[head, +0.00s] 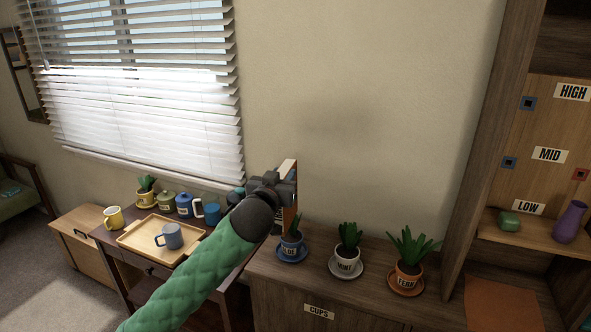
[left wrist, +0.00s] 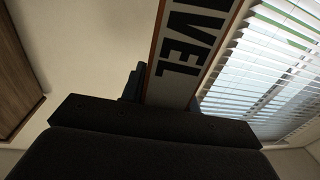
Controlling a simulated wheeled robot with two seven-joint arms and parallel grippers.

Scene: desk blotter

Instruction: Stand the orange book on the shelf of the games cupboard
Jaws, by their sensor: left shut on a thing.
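My left gripper (head: 277,188) is shut on the orange book (head: 289,215), held up in front of the beige wall above the potted plants. In the head view the gripper hides much of the book; its pale top edge shows. In the left wrist view the book (left wrist: 188,55) has orange borders and a pale face with dark letters ending in "AVEL". A tall open wooden cupboard (head: 480,140) stands at the right, with HIGH, MID and LOW labels; no games label shows. Its shelf (head: 530,236) is well right of the gripper. My right gripper is out of view.
The shelf holds a green object (head: 509,220) and a purple vase (head: 570,222). Three potted plants, the nearest to the cupboard a fern (head: 407,265), stand on a low cabinet. A tray (head: 140,238) with a mug, and several mugs and jars, are at left.

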